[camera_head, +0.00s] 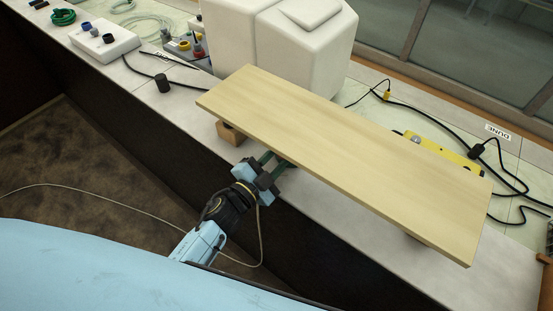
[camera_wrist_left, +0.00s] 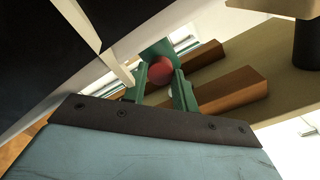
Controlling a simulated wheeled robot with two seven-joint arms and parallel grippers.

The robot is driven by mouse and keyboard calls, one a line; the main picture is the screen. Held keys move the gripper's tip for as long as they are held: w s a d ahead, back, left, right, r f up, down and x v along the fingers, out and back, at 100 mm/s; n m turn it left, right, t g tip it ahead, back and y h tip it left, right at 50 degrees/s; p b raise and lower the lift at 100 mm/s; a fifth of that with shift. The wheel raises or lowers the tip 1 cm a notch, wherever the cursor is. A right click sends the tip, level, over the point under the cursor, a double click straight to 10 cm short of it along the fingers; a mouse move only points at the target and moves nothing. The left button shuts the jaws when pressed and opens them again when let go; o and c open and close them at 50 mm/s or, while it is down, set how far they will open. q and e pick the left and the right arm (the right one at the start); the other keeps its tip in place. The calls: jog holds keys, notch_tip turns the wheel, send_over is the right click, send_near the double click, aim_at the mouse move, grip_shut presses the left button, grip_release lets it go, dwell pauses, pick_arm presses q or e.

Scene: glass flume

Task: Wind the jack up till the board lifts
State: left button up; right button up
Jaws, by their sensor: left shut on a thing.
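A long pale wooden board (camera_head: 350,160) lies across supports at the bench's front edge. A wooden block (camera_head: 230,132) is under its left end. My left gripper (camera_head: 277,160) reaches to the board's front edge, with its green fingers partly under it. In the left wrist view a round red knob (camera_wrist_left: 161,69) sits between the fingertips of the left gripper (camera_wrist_left: 162,78), which are shut on it. A green part, perhaps the jack's, shows behind the knob; the rest of the jack is hidden under the board. My right gripper is not in view.
White padded blocks (camera_head: 300,45) stand behind the board. A yellow tool (camera_head: 440,150) and black cables (camera_head: 505,185) lie behind it to the right. Brown wooden bars (camera_wrist_left: 232,92) flank the knob closely in the left wrist view.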

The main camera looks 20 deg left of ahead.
pick_arm(q)
jog(key=m+b, duration=0.1)
jog(key=m, duration=0.4)
jog(key=shift+f+m, duration=0.1)
jog(key=shift+m, duration=0.3)
jog(key=m+b, duration=0.2)
jog(key=m, duration=0.3)
jog(key=shift+m, duration=0.3)
jog(key=o, duration=1)
jog(key=shift+s, duration=0.1)
